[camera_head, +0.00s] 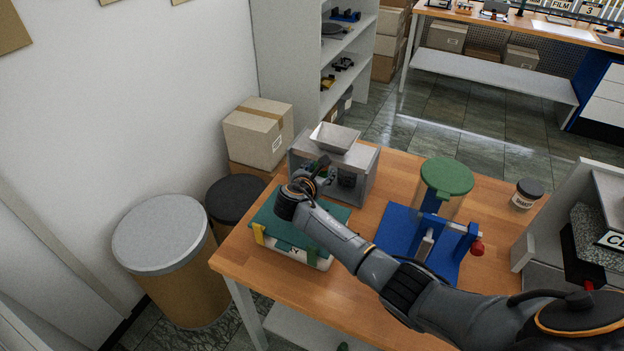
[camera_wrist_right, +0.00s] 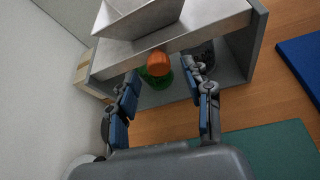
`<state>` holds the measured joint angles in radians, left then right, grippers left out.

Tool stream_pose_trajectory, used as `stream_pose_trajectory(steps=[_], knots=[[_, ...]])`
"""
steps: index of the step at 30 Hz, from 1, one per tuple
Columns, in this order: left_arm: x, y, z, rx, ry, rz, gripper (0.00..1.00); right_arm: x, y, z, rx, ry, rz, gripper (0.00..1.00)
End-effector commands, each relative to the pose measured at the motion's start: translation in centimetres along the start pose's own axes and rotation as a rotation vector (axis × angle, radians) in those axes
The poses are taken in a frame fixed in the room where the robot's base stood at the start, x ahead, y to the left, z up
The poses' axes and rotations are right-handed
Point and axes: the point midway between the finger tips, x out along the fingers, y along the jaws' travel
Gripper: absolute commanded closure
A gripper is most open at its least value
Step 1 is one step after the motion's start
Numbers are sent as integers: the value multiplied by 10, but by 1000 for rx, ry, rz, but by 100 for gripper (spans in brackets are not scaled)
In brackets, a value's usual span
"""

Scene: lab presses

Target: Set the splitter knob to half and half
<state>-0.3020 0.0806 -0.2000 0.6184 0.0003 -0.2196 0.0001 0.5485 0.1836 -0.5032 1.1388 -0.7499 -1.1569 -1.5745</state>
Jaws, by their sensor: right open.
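The splitter (camera_head: 361,172) is a grey metal box frame with a hopper (camera_head: 335,137) on top, at the back left of the wooden table. In the right wrist view the splitter's top (camera_wrist_right: 185,45) and hopper (camera_wrist_right: 140,15) fill the upper part. A round orange piece (camera_wrist_right: 158,64), which looks like the knob, shows at the splitter's front with green behind it. I cannot read its setting. My right gripper (camera_wrist_right: 165,85) is open, its fingers apart below and either side of the orange piece, with no contact visible. My left gripper is not in view.
A green-topped tray or box (camera_head: 268,229) lies under my right forearm. A blue stand (camera_head: 400,230) with a green-lidded container (camera_head: 446,176) stands to the right. A dark-lidded jar (camera_head: 526,194) is farther right. A cardboard box (camera_head: 258,134) and drums (camera_head: 165,240) stand left of the table.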

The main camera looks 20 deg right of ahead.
Motion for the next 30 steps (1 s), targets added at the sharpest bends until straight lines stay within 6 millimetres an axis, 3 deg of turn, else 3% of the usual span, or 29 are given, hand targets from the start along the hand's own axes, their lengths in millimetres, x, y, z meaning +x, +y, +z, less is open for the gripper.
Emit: stream_pose_trajectory(steps=[9,15,30], knots=[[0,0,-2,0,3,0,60,-61,1,-2,-1,4,3,50],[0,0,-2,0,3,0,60,-89,0,-1,-2,2,1,50],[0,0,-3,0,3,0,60,-98,0,-1,-2,2,-1,50]])
